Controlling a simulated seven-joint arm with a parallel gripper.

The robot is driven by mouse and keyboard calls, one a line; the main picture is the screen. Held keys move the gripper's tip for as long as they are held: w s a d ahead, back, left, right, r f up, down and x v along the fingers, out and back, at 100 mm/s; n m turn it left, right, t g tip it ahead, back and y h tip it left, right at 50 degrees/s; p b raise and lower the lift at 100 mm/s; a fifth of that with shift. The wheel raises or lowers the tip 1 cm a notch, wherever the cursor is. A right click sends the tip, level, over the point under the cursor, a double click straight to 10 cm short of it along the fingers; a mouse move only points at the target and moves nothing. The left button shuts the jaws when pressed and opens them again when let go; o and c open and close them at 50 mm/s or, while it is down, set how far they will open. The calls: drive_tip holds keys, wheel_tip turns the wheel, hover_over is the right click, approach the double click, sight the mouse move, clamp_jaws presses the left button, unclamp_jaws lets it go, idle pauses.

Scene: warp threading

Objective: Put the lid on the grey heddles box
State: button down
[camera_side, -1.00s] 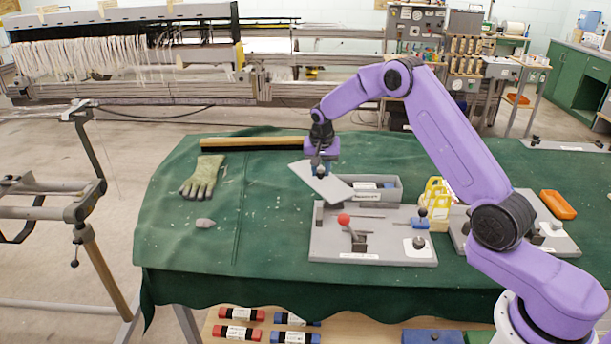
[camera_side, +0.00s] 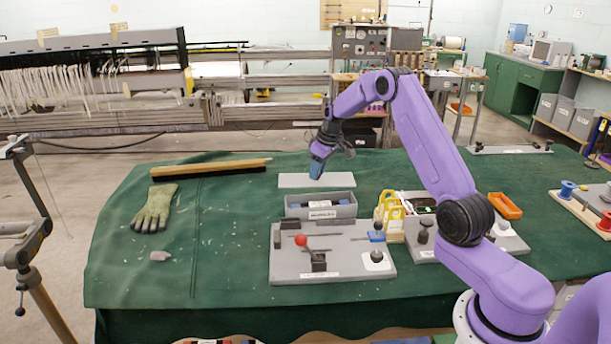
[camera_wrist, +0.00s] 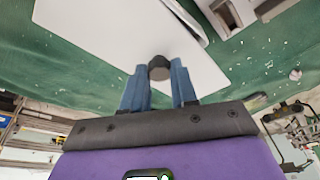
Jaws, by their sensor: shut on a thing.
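The grey heddles box (camera_side: 320,212) stands open on the green table, with a white label on its front and dark and blue items inside. The flat light grey lid (camera_side: 317,181) is just behind the box and does not cover it. My gripper (camera_side: 316,172) is above the lid. In the wrist view the lid (camera_wrist: 105,45) fills much of the upper picture, and the blue fingers of my gripper (camera_wrist: 159,82) are shut on its dark round knob (camera_wrist: 159,67). The lid looks about level; I cannot tell whether it touches the table.
A grey board (camera_side: 330,265) with a red ball-topped lever is in front of the box. A yellow holder (camera_side: 390,213) stands at its right, and an orange item (camera_side: 504,206) lies farther right. A glove (camera_side: 154,208) and a wooden-backed brush (camera_side: 212,169) lie left.

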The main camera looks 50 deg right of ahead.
sight(325, 178)
drive_tip(key=shift+s+d+r+n, duration=0.1)
drive_tip(key=shift+s+d+n, duration=0.1)
drive_tip(key=shift+d, duration=0.2)
drive_tip(key=shift+s+d+r+n, duration=0.1)
drive_tip(key=shift+d+n, duration=0.1)
drive_tip(key=shift+d, duration=0.15)
drive_tip(key=shift+d+f, duration=0.1)
drive_tip(key=shift+f, duration=3.35)
drive_tip(key=shift+f, duration=0.45)
drive_tip(key=shift+c, duration=1.6)
unclamp_jaws()
drive_tip(key=shift+r, duration=3.5)
